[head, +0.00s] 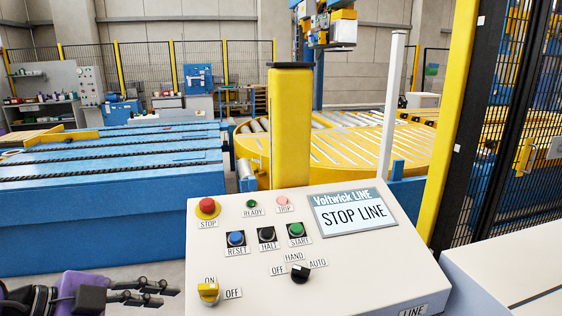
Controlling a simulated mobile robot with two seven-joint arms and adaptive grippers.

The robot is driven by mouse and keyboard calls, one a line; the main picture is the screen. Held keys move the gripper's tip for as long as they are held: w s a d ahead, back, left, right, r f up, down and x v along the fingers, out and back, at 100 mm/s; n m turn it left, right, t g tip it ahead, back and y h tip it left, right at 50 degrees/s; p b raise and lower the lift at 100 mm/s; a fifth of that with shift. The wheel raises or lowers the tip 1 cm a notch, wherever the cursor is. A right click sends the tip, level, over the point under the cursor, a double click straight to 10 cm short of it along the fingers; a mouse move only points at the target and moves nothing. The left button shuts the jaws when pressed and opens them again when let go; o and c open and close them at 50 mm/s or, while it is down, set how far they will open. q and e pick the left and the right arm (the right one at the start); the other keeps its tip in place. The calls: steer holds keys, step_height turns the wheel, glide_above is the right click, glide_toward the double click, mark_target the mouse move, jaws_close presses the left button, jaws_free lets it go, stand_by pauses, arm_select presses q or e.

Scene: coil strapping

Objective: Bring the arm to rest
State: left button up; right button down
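My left gripper (168,296) comes in at the lower left corner, dark grey with a purple part on the arm behind it. Its two fingers point right and are apart, with nothing seen between them. It is beside the left lower side of the pale control panel (330,248), apart from it in the picture. My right gripper is not in view.
The panel has a red stop button (207,207), a yellow on/off switch (208,292), a black selector (300,273) and a STOP LINE display (352,212). A blue conveyor (100,225), a yellow post (290,130), a round yellow roller table (350,150) and mesh fencing (495,120) stand behind.

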arm_select(q)
steer(key=s+a+f+n+t+y, duration=0.1)
steer(key=a+f+n+t+y, duration=0.4)
steer(key=f, duration=0.7)
steer(key=a+f+n+t, duration=0.2)
steer(key=a+f+n, duration=0.3)
steer(key=f, duration=0.6)
steer(key=s+d+f+n+g+y, duration=0.1)
steer(key=s+d+f+n+g, duration=0.1)
steer(key=s+d+f, duration=0.4)
steer(key=s+d+f+n+g+y, duration=0.1)
steer(key=s+d+f+n+g, duration=0.1)
steer(key=s+d+f, duration=0.3)
steer(key=s+f+n, duration=0.1)
steer(key=s+f, duration=0.2)
steer(key=f, duration=0.4)
steer(key=shift+d+f+n+g+y, duration=0.3)
steer(key=shift+d+n, duration=0.05)
steer(key=shift+n, duration=0.05)
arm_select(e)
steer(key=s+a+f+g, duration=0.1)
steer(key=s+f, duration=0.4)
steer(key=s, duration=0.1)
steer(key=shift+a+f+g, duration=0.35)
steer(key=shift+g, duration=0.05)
arm_select(q)
steer(key=shift+s, duration=0.1)
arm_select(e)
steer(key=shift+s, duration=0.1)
